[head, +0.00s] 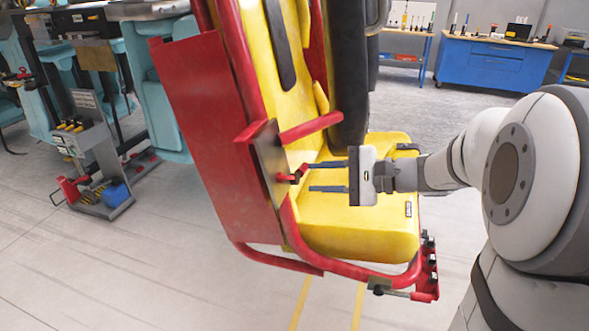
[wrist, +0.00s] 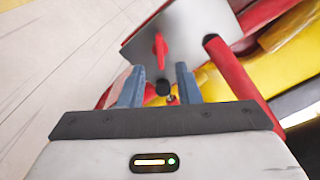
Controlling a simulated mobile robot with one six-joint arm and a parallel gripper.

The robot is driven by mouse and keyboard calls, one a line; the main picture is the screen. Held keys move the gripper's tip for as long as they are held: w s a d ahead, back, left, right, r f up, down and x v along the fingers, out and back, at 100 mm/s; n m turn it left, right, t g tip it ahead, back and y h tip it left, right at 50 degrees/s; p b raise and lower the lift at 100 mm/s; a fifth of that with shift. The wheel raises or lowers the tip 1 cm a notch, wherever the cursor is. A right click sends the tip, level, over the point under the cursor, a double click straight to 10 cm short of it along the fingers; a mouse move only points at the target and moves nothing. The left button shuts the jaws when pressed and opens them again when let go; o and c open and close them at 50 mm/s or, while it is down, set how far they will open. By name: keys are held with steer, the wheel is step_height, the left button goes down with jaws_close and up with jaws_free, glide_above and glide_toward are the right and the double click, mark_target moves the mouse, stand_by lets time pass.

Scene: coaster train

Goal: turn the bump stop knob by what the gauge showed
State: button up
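A grey plate (head: 268,165) is fixed on the side of the yellow and red coaster seat. It carries a small red handle (head: 293,178), which shows in the wrist view as an upright red lever (wrist: 160,48). A small dark round part (wrist: 163,88) lies below the lever, between my fingertips in that view. I cannot tell which of these is the bump stop knob. My gripper (head: 311,177) is open, its two fingers (wrist: 160,85) apart and pointing at the plate. Contact with the parts is not visible. No gauge can be made out.
A red bar (head: 312,128) juts out above my fingers, and a red tube (wrist: 235,75) runs close on the right. The yellow seat (head: 365,225) lies below my gripper. A blue workbench (head: 490,65) stands at the back; the floor at left front is clear.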

mark_target(291, 179)
steer(key=x, duration=0.6)
steer(key=shift+a+p, duration=0.1)
steer(key=shift+p, duration=0.25)
jaws_close()
steer(key=shift+f+b, duration=0.2)
steer(key=shift+b, duration=0.4)
